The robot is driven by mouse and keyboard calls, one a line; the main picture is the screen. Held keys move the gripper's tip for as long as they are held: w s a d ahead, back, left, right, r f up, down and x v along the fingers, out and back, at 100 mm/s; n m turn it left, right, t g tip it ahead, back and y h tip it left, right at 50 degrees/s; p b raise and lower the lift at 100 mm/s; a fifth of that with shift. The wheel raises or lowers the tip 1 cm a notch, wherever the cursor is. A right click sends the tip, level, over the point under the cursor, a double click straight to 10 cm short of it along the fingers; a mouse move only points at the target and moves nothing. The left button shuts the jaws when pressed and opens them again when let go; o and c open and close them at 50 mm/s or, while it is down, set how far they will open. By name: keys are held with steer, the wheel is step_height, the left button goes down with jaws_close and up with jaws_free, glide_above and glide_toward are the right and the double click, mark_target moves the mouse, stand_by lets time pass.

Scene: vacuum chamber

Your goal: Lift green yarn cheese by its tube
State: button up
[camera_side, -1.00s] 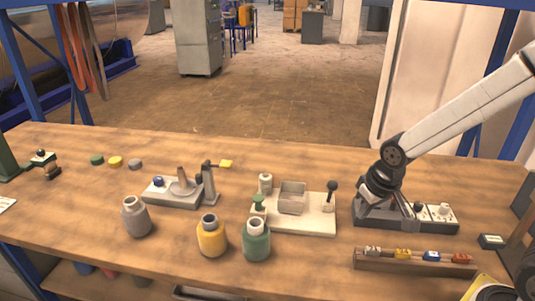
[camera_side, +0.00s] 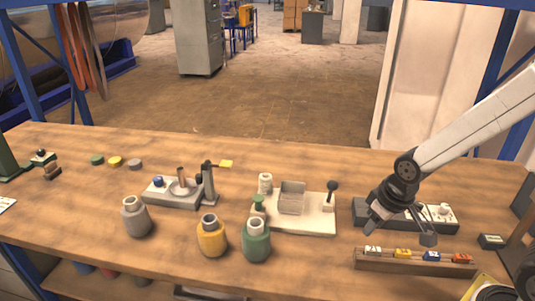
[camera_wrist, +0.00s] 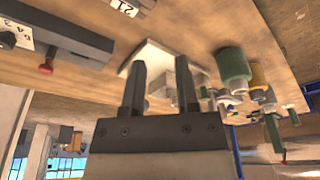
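The green yarn cheese (camera_side: 256,243) stands upright near the table's front edge, right of the yellow one, with its pale tube (camera_side: 256,225) sticking up from the top. In the wrist view the green cheese (camera_wrist: 232,64) shows right of my fingers, clear of them. My gripper (camera_side: 401,233) hangs over the right part of the table, above the labelled rack, well to the right of the green cheese. In the wrist view my gripper (camera_wrist: 161,62) has its two fingers apart with nothing held between them.
A yellow cheese (camera_side: 211,238) and a grey cheese (camera_side: 136,219) stand to the left. Behind the green cheese is a cream board (camera_side: 318,222) with a box and a black-knobbed lever. A rack with number tags (camera_side: 415,262) lies below my gripper. A grey device (camera_side: 170,197) stands behind.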

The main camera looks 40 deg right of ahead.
steer(key=o, duration=0.7)
steer(key=n+g, duration=0.3)
steer(key=n, duration=0.2)
glide_toward(256, 239)
steer(key=shift+w+d+r, duration=0.1)
steer(key=shift+w+d, duration=0.8)
steer(key=shift+w, duration=0.05)
steer(key=shift+f, duration=1.35)
